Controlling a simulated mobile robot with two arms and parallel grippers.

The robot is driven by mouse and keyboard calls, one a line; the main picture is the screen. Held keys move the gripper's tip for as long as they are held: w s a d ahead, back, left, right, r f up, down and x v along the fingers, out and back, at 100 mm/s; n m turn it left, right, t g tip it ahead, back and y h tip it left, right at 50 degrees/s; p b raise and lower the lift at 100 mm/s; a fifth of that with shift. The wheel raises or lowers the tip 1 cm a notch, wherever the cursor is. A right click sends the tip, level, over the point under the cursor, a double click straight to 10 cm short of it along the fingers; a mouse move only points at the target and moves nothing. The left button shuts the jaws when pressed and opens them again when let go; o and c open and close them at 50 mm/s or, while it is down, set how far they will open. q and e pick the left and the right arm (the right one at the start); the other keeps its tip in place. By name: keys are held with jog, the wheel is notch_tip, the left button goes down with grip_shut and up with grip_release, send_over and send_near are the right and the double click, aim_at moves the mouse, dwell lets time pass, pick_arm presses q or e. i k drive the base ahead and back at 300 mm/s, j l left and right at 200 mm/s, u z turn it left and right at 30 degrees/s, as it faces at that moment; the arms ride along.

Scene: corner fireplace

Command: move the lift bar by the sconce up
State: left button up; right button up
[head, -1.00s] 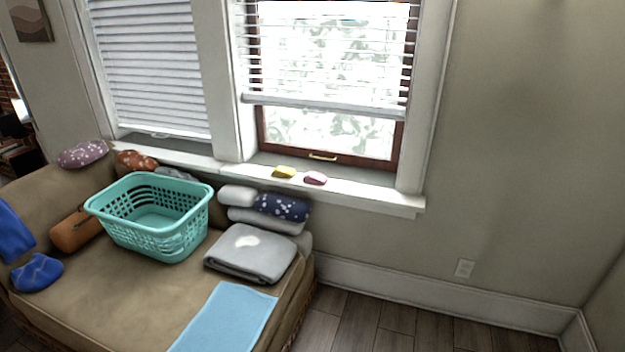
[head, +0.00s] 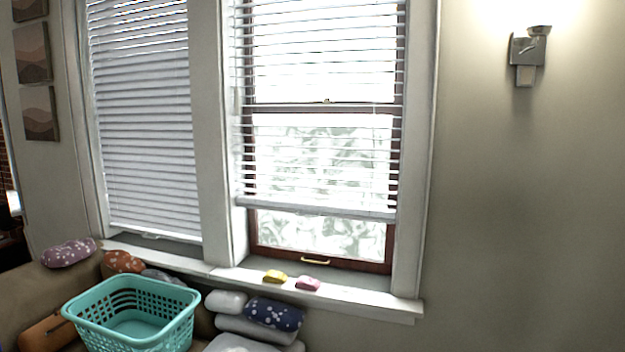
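The sconce (head: 527,55) is a grey metal wall lamp, lit, on the wall to the right of the right window. The bar nearest it is the pale bottom rail (head: 318,210) of the right window's blind. It hangs roughly level, with bare glass below it. The left window's blind (head: 146,130) hangs lower, its bottom rail near the sill. A small brass handle (head: 315,261) is on the lower dark red wooden frame of the right window. Neither of my grippers is in view.
A yellow item (head: 275,277) and a pink item (head: 307,284) lie on the window sill (head: 370,299). Below stand a teal basket (head: 135,322), cushions and folded cloths on a tan sofa (head: 30,290).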

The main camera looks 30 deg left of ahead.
aim_at(315, 213)
jog(key=i+j+u, duration=0.15)
jog(key=i+u, duration=0.15)
jog(key=i, duration=0.55)
jog(key=i+u, duration=0.35)
jog(key=i, duration=0.5)
